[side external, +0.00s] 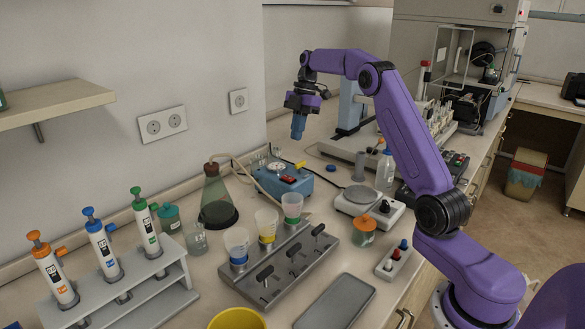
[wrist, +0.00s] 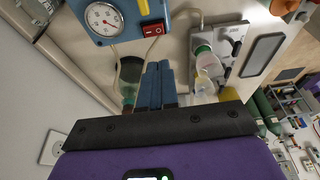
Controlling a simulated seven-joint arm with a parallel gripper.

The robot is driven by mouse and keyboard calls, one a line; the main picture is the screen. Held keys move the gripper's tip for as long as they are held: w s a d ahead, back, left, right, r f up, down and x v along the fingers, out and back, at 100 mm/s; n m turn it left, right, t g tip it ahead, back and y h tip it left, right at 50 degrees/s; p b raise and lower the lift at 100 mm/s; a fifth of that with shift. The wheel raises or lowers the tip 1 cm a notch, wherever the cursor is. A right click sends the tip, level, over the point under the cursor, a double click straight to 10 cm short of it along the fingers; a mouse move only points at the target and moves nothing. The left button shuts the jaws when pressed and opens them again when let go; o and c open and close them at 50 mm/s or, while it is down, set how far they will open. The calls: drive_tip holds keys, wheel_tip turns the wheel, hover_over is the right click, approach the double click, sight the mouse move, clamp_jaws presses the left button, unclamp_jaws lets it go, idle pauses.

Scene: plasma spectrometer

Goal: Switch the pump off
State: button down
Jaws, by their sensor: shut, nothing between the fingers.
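The pump is a blue box (side external: 296,192) on the bench near the wall, with a round dial, a red switch (side external: 289,179) and a yellow part on top. In the wrist view the pump's blue body (wrist: 124,24) is at the top, with its white dial (wrist: 104,19) and the red rocker switch (wrist: 153,30). I cannot tell which way the rocker is tilted. My gripper (side external: 297,137) is shut and empty, pointing down above the pump and apart from it. Its blue fingers (wrist: 158,66) also show in the wrist view, below the switch in the picture.
A hose runs from the pump to a conical flask (side external: 217,195) at left. A metal filter rack (side external: 275,278) with several cups stands in front. A white hotplate (side external: 370,207) is right of the pump. The wall with sockets (side external: 162,123) is behind. The air around my gripper looks clear.

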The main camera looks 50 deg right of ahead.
hover_over(290, 178)
drive_tip(key=d, duration=0.1)
wheel_tip(290, 178, down, 10)
drive_tip(key=shift+r, duration=0.2)
drive_tip(key=shift+f, duration=0.8)
